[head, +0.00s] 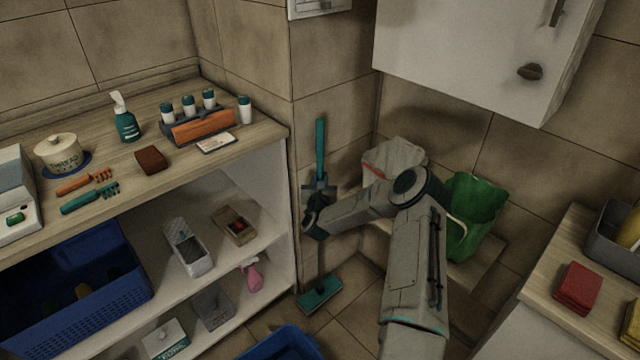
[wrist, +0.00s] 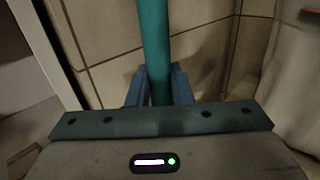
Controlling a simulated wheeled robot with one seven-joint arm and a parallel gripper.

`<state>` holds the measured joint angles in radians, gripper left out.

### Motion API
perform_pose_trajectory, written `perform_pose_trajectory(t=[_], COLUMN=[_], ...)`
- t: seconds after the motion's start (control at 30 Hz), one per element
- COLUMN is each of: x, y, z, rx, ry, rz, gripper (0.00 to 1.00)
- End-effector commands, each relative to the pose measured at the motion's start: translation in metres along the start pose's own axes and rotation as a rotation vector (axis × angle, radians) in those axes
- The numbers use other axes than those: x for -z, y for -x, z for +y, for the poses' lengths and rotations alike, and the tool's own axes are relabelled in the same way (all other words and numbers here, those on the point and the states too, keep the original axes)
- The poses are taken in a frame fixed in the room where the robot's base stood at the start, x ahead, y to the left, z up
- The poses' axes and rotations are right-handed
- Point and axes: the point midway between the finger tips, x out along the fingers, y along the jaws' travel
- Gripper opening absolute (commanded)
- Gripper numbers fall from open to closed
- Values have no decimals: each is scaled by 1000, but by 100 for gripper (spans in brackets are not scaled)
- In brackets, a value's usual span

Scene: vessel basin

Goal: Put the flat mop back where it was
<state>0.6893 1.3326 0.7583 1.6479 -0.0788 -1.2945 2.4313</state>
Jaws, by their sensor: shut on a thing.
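The flat mop (head: 320,148) stands nearly upright at the tiled wall corner, just right of the shelf unit. Its teal handle rises above my gripper (head: 319,190), and its flat teal head (head: 320,294) is low down at the floor. My gripper is shut on the handle. In the wrist view the teal handle (wrist: 155,45) runs down between the two blue fingers of my gripper (wrist: 159,88). I cannot tell whether the head touches the floor.
The shelf unit (head: 288,240) stands close left of the mop. A blue container (head: 280,343) is on the floor in front. A green bucket or bag (head: 474,205) and a whitish bag (head: 396,157) are right of the mop. A white cabinet (head: 470,45) hangs above.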

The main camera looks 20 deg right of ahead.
Motion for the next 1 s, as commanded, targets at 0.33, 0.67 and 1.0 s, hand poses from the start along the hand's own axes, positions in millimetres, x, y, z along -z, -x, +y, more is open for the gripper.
perform_pose_trajectory(t=[0.33,0.67,1.0], x=[15,19,18], y=[0,1,4], z=[1,0,0], rx=[-1,-1,-2], ry=[0,0,0], rz=[-5,-1,1], gripper=[0,41,41])
